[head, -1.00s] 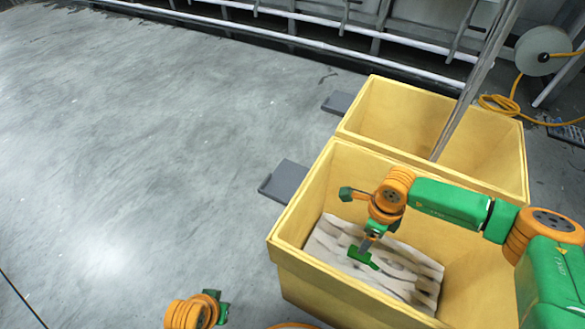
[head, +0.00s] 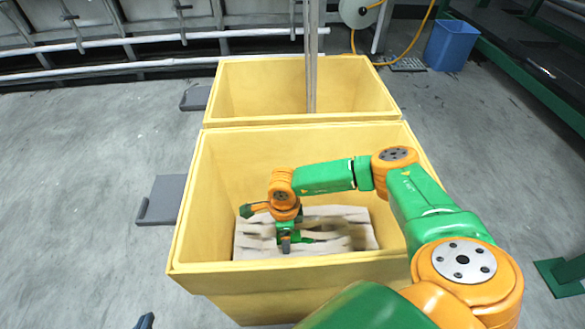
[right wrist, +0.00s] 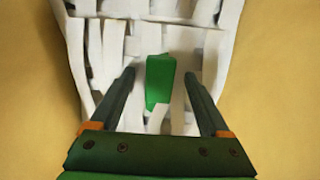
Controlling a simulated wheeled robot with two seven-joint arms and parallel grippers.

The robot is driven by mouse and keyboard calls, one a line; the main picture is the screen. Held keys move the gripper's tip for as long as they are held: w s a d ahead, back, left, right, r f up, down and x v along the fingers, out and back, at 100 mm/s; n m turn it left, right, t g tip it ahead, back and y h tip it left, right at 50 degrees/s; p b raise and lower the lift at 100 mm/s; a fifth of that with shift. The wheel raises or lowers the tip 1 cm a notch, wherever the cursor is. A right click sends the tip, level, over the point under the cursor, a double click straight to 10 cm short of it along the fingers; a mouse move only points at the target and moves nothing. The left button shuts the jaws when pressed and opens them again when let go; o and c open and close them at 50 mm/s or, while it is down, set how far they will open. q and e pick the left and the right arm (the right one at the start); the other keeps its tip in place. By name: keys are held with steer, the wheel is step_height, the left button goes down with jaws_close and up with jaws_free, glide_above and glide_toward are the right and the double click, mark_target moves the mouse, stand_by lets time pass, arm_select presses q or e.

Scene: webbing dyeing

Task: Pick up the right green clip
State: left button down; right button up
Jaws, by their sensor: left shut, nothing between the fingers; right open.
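The green clip (right wrist: 160,80) lies on pale webbing strips (right wrist: 115,40) in the right wrist view, between the two spread fingers of my right gripper (right wrist: 160,75). The gripper is open, with a gap visible on each side of the clip. In the head view the right gripper (head: 286,243) points down inside the near yellow bin (head: 222,267). The clip (head: 306,239) partly shows beside it, above the webbing (head: 345,226). The tip of my left gripper (head: 145,321) shows at the bottom edge, outside the bin, shut and empty.
The near bin's walls surround my right gripper. A second yellow bin (head: 255,88) stands behind, with a grey upright post (head: 311,60) at it. Grey side flaps (head: 160,200) stick out left. A blue bin (head: 451,45) stands at the far right. The floor at left is clear.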

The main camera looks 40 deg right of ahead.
steer(key=shift+f+b, duration=0.3)
steer(key=shift+f, duration=0.5)
arm_select(q)
steer(key=w+d+r+t, duration=0.1)
steer(key=w+r+t, duration=0.2)
steer(key=w+r, duration=0.1)
steer(key=shift+d+r+t+h, duration=0.25)
steer(key=shift+r+t+h, duration=0.05)
steer(key=shift+r+h, duration=0.15)
arm_select(e)
jaws_close()
